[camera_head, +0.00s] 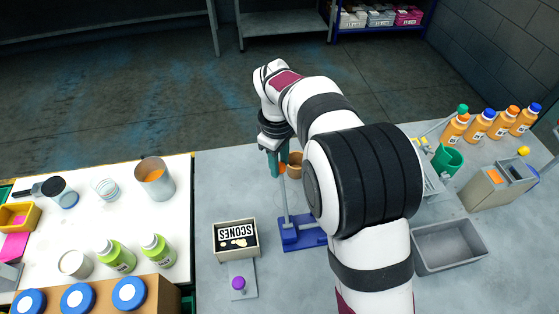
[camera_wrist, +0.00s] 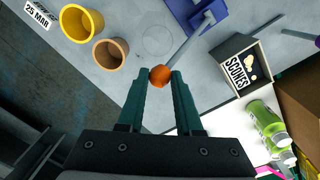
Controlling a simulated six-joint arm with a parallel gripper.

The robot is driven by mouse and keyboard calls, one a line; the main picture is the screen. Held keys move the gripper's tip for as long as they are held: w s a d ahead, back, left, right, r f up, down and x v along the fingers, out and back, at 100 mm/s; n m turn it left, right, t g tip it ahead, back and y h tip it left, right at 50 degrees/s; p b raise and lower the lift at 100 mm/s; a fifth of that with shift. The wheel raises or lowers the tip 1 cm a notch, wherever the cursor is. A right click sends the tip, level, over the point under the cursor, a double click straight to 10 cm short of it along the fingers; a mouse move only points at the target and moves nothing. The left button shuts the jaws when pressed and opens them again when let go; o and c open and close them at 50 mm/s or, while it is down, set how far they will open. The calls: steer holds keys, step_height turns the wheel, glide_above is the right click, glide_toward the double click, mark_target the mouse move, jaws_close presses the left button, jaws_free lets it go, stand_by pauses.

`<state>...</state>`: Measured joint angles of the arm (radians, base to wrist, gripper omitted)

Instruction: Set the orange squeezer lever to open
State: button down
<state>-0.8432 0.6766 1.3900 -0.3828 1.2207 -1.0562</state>
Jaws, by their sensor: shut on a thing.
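The squeezer has a blue base (camera_head: 312,234) on the grey table, with a grey lever (camera_head: 284,200) that runs from it to an orange ball knob (camera_head: 282,168). In the wrist view the knob (camera_wrist: 160,76) sits between my fingertips, and the lever (camera_wrist: 181,50) leads off to the upper right towards the blue base (camera_wrist: 207,17). My gripper (camera_head: 275,164) is shut on the orange knob, with one finger on each side. My arm hides part of the base's right side in the head view. I cannot tell the lever's exact angle.
A brown cup (camera_wrist: 110,52) and a yellow cup (camera_wrist: 81,22) stand near my fingers. A scones box (camera_head: 236,239) stands left of the base. A grey bin (camera_head: 449,245) is at the right. The table left of the lever is clear.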

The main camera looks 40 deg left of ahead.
mark_target(283, 191)
steer(key=shift+d, duration=0.1)
stand_by(0.4)
steer(key=shift+s+d+r+t, duration=0.2)
steer(key=shift+s+r+t, duration=0.05)
steer(key=shift+r+t, duration=0.1)
steer(key=shift+s+d+r+t+y, duration=0.75)
steer(key=shift+s+d+r+y, duration=0.2)
steer(key=shift+s+d+y, duration=0.2)
steer(key=s+d, duration=0.5)
steer(key=shift+s+d+r, duration=0.25)
steer(key=shift+s+r, duration=0.1)
steer(key=c, duration=0.6)
jaws_free()
steer(key=shift+w+r, duration=0.1)
steer(key=shift+r, duration=0.05)
